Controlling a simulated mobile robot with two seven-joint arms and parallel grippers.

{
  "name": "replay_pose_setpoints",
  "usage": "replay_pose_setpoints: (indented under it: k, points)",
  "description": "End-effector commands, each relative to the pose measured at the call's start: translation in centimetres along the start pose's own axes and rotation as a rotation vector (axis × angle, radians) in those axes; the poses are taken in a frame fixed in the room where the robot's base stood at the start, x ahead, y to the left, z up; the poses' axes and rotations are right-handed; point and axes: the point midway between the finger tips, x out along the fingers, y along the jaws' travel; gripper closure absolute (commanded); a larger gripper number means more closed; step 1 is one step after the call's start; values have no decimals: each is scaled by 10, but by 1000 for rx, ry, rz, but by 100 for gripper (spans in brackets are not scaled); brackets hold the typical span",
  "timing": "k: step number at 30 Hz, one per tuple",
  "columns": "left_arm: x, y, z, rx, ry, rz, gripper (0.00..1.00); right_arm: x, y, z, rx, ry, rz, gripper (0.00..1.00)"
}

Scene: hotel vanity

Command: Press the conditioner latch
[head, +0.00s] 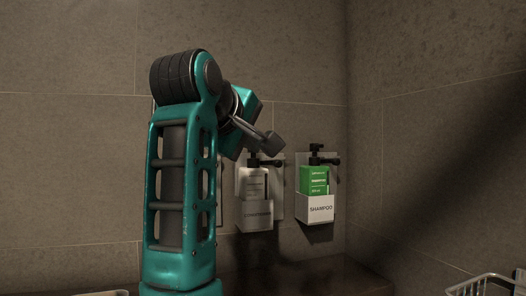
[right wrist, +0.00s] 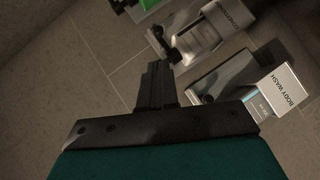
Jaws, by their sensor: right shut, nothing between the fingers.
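The conditioner dispenser (head: 253,183) is a pale bottle in a white wall holder (head: 256,215), with a dark pump head on top. In the right wrist view the conditioner bottle (right wrist: 196,38) lies just beyond my fingertips, with its dark pump head near them. My right gripper (head: 272,146) is shut and empty, and its tip is at the height of the conditioner pump. It also shows in the right wrist view (right wrist: 156,68). I cannot tell whether it touches the pump. Part of the pump is hidden behind the gripper in the head view. My left gripper is not in view.
A green shampoo bottle (head: 314,180) in a white holder (head: 320,208) hangs to the right of the conditioner. A body wash holder (right wrist: 282,88) is on the other side, in the right wrist view. A wire basket (head: 485,284) stands at the lower right.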

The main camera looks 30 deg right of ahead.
Motion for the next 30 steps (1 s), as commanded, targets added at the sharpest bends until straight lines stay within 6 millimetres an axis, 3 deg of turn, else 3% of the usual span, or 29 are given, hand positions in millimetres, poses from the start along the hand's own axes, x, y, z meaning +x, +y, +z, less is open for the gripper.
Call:
replay_pose_setpoints:
  k: [13,24,30]
  points:
    - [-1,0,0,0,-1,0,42,7,0,0,2,1,-3,100]
    - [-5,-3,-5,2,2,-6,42,69,1,0,1,-1,-4,100]
    - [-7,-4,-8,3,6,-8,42,93,0,-1,1,1,-2,100]
